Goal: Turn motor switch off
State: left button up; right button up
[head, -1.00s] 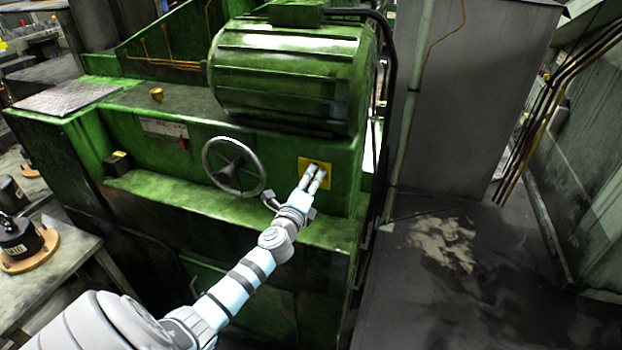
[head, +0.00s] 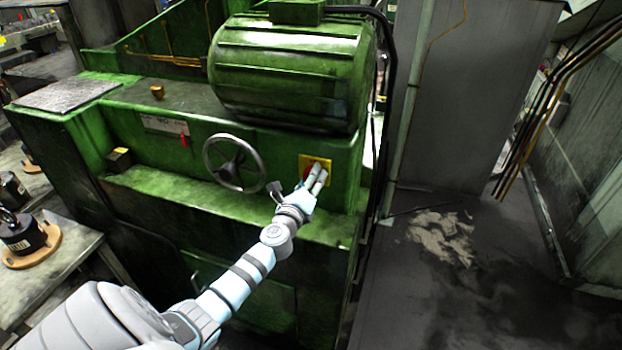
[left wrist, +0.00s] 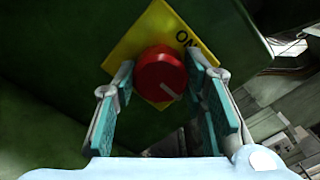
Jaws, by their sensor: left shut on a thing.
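The motor switch is a round red knob (head: 309,170) on a yellow plate (head: 327,161) on the front of the green machine, below the motor. In the left wrist view the knob (left wrist: 158,76) has a white mark pointing to the lower right, and the plate (left wrist: 128,46) reads "ON" at its upper right. My left gripper (head: 318,174) is at the plate, shut on the knob. In the left wrist view its fingers (left wrist: 161,68) stand on either side of the knob. The rest of the plate's lettering is hidden. My right gripper is not in view.
A grey handwheel (head: 233,163) is left of the switch. The large green motor (head: 290,75) overhangs above it. A ledge (head: 190,200) runs along the machine front below. A small red lever (head: 184,140) is farther left. The floor (head: 430,290) at right is open.

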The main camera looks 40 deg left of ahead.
pick_arm(q)
jog(key=o, duration=1.2)
jog(key=shift+c, duration=0.2)
jog(key=v, duration=1.2)
jog(key=shift+w, duration=0.1)
